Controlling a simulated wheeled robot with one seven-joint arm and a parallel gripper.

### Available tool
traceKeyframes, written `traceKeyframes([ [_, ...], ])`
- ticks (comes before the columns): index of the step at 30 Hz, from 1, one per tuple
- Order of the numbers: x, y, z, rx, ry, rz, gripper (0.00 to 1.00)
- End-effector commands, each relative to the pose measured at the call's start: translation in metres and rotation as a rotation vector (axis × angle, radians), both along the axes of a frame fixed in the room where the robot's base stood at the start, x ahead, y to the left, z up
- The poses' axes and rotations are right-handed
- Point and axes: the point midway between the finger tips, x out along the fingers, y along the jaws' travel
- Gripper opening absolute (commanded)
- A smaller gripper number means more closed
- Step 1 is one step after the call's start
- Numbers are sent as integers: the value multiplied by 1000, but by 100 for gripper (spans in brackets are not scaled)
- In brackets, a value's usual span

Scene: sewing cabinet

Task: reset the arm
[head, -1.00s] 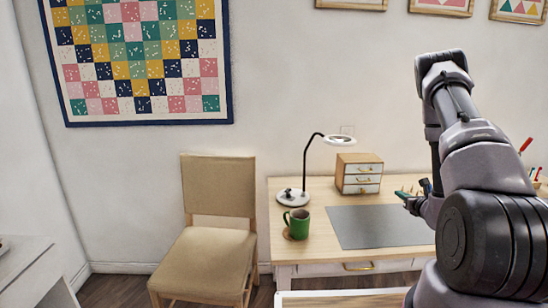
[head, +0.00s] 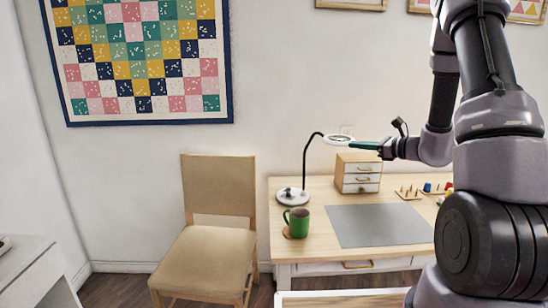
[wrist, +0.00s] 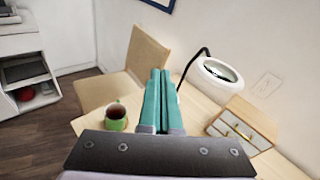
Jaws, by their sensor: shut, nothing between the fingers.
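My gripper (head: 353,144) is in the air above the back of the desk in the head view, pointing left. Its tips overlap the ring head of the desk lamp and the top of the small drawer box in that view. In the wrist view its two green fingers (wrist: 160,82) lie side by side, shut with nothing between them. My arm comes in from the right of the head view and hides part of the desk's right side.
The desk (head: 305,258) carries a lamp (head: 292,196), a green mug (head: 298,222) on a coaster, a grey mat (head: 380,226), a drawer box (head: 359,173) and a peg board (head: 409,193). A chair (head: 215,260) stands at left. A quilt (head: 140,60) hangs on the wall.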

Motion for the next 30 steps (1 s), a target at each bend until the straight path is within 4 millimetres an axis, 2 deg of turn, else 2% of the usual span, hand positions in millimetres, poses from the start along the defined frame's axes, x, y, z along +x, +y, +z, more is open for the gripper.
traceKeyframes([
  [1, -14, 20, 26, -45, -33, 87, 0],
  [3, -37, 44, 49, -118, -64, 207, 0],
  [7, -86, 77, 83, -280, -127, 411, 0],
  [12, -151, 98, 110, -543, -226, 637, 0],
  [17, -204, 96, 125, -835, -332, 798, 0],
  [21, -240, 81, 136, -1121, -432, 893, 0],
  [25, -264, 61, 150, -1394, -528, 936, 0],
  [30, -281, 37, 169, -1681, -622, 939, 0],
])
